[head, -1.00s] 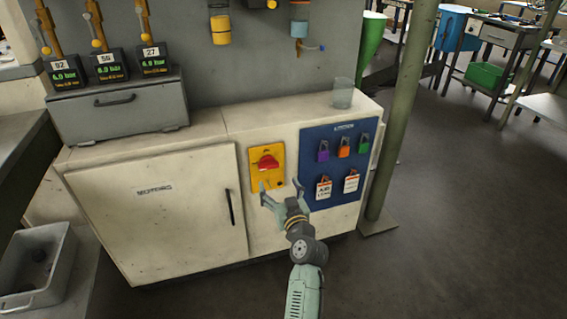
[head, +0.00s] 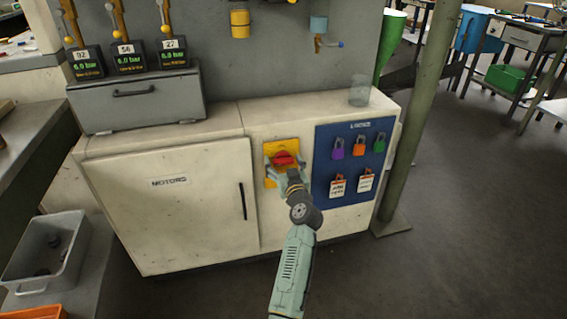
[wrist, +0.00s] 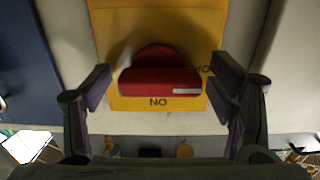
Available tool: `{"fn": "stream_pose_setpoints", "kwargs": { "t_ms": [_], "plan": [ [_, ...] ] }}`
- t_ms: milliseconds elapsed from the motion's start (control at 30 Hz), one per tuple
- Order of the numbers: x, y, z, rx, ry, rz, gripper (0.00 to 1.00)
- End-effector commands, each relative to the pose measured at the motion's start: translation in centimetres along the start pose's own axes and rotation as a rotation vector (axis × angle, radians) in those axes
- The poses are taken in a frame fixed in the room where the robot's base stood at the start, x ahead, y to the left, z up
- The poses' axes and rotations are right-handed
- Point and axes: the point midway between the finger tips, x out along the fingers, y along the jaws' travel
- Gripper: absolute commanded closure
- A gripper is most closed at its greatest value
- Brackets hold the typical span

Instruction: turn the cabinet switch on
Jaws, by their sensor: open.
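The cabinet switch is a red rotary handle (head: 284,160) on a yellow plate (head: 268,145) on the white cabinet's front. In the wrist view the red handle (wrist: 150,84) lies crosswise, with a white mark at its right end. Letters reading "NO" show below it; a second marking at the right is partly hidden by a finger. My gripper (head: 286,167) is open at the switch, a finger on each side of the handle. In the wrist view my gripper (wrist: 163,88) shows gaps beside the handle; I cannot tell whether anything touches.
A blue panel (head: 325,145) with coloured padlocks and tags is just right of the switch. A cabinet door (head: 175,215) labelled MOTORS is at left. A clear cup (head: 359,92) stands on top. A green post (head: 413,130) rises at right; floor beyond is open.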

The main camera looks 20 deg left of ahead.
Motion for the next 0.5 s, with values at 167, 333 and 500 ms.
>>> {"fn": "stream_pose_setpoints", "kwargs": {
  "t_ms": [167,333,500],
  "plan": [
    [-0.02,-0.02,0.00,0.000,0.000,0.000,0.33],
    [-0.02,-0.02,0.00,0.000,0.000,0.000,0.44],
    [-0.03,-0.01,0.00,0.000,0.000,0.000,0.55]
  ]
}}
